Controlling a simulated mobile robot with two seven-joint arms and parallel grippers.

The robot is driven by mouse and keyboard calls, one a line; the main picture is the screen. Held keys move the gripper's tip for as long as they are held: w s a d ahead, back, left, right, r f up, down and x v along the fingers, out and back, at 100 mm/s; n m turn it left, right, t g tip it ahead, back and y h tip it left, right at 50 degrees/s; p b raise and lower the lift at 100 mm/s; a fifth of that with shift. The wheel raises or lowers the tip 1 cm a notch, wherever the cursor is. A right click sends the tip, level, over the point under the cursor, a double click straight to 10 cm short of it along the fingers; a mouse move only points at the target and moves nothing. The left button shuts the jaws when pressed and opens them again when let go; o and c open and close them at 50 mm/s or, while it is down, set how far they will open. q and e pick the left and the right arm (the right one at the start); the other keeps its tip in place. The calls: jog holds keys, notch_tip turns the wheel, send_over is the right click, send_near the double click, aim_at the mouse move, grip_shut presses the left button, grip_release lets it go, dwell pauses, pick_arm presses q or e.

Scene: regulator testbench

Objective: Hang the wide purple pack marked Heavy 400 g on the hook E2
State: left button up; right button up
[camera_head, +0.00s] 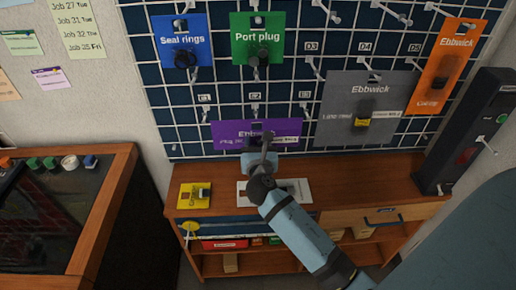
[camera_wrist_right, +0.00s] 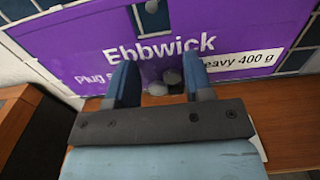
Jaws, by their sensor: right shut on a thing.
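The wide purple pack (camera_head: 228,129) is upright in front of the pegboard, just below the E2 label. In the right wrist view the purple pack (camera_wrist_right: 75,38) fills the upper part, reading Ebbwick, with a white "Heavy 400 g" strip. My right gripper (camera_head: 264,146) is at the pack's lower middle; its fingers (camera_wrist_right: 160,72) are shut on the pack. Hook E2 (camera_head: 255,111) shows just above the pack's top edge. I cannot tell whether the hook passes through the pack's hole. My left gripper is not in view.
A blue Seal rings pack (camera_head: 166,39), green Port plug pack (camera_head: 270,37), grey Ebbwick pack (camera_head: 340,95) and orange pack (camera_head: 438,75) hang around it. Below is a wooden bench (camera_head: 330,172) with a yellow pack (camera_head: 187,196). A dark upright device (camera_head: 468,130) stands at right.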

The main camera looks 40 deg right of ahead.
aim_at(256, 135)
jog(key=shift+b+x, duration=0.6)
jog(key=shift+x, duration=1.2)
jog(key=shift+w+d+f, duration=0.25)
jog(key=shift+w+d, duration=0.05)
jog(key=shift+w, duration=0.15)
jog(key=shift+w+f+p, duration=0.15)
jog(key=shift+p, duration=0.25)
jog(key=shift+d, duration=0.1)
jog(key=o, duration=1.2)
jog(key=shift+o, duration=0.2)
jog(key=shift+f, duration=0.1)
jog(key=v, duration=1.4)
jog(key=shift+b, duration=0.4)
